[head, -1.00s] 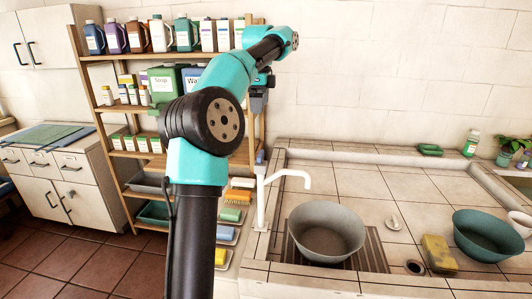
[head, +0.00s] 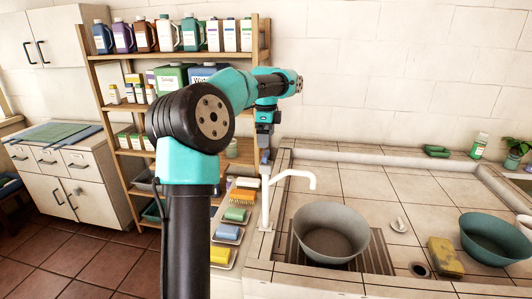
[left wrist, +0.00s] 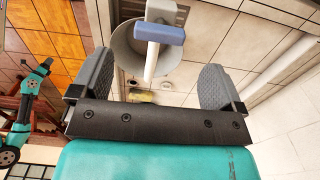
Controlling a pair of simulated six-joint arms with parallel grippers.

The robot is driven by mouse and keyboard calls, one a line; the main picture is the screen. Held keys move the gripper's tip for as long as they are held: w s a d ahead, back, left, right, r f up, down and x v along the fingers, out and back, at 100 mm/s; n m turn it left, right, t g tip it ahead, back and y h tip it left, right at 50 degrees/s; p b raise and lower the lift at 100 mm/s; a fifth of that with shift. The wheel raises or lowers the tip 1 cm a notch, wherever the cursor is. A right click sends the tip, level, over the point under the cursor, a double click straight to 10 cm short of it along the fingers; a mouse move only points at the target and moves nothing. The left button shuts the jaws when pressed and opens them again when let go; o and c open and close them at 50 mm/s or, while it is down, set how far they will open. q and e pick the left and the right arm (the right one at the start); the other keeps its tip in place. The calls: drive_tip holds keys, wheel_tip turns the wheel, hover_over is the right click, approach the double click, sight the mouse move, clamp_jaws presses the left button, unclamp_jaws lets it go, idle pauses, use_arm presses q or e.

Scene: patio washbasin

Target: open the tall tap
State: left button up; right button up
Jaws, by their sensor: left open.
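The tall tap (head: 265,205) is a white column with a spout bent out to the right over a grey bowl (head: 328,228). A blue lever (left wrist: 158,32) tops the tap in the left wrist view; it is mostly hidden behind the gripper in the head view. My left gripper (head: 265,148) points down just above the top of the tap. In the left wrist view its fingers (left wrist: 156,82) are wide apart with nothing between them, and the lever lies ahead of the fingertips. I cannot tell the exact gap to the lever. My right gripper does not show.
A wooden shelf (head: 262,40) with bottles stands behind and left of the tap. Soaps and sponges lie left of it. A yellow sponge (head: 445,255) and a green basin (head: 493,238) are on the tiled counter to the right. Above the counter is free room.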

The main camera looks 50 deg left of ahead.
sight(266, 153)
use_arm(q)
wheel_tip(266, 153, down, 6)
drive_tip(key=shift+f, duration=0.1)
idle(0.4)
drive_tip(key=c, duration=0.9)
drive_tip(key=shift+c, duration=0.2)
